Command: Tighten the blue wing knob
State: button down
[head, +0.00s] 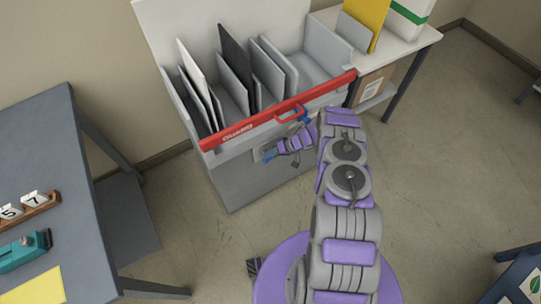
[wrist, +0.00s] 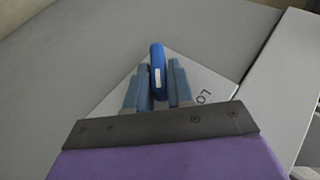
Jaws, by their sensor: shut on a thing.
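The blue wing knob (wrist: 157,58) stands upright in the wrist view, with a small white mark on its near edge. My gripper (wrist: 159,80) has one blue-grey finger on each side of it and is shut on it. Behind the knob is a light plate (wrist: 205,82) with dark letters, of which "LO" shows; my gripper hides the rest. In the head view my gripper (head: 270,152) is at the front of the grey machine (head: 245,182), below its red guard bar (head: 240,130). The knob is too small there to tell from my fingers.
Upright panels (head: 235,60) stand in the machine's slots. A grey table (head: 75,190) with number tiles and a teal tool is at left. A white-topped table (head: 400,45) stands at back right.

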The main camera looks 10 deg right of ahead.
jog(key=shift+w+d+r+y, duration=0.1)
jog(key=shift+w+d+y, duration=0.2)
jog(key=shift+w+y, duration=0.25)
jog(key=shift+s, duration=0.1)
jog(key=c, duration=1.2)
grip_release()
jog(key=shift+m, duration=0.3)
jog(key=shift+o, duration=0.6)
jog(key=shift+s, duration=0.15)
jog(key=p+v, duration=0.4)
jog(key=v, duration=1.3)
jog(key=shift+d+f, duration=0.3)
jog(key=shift+d, duration=0.1)
jog(key=shift+o, duration=0.3)
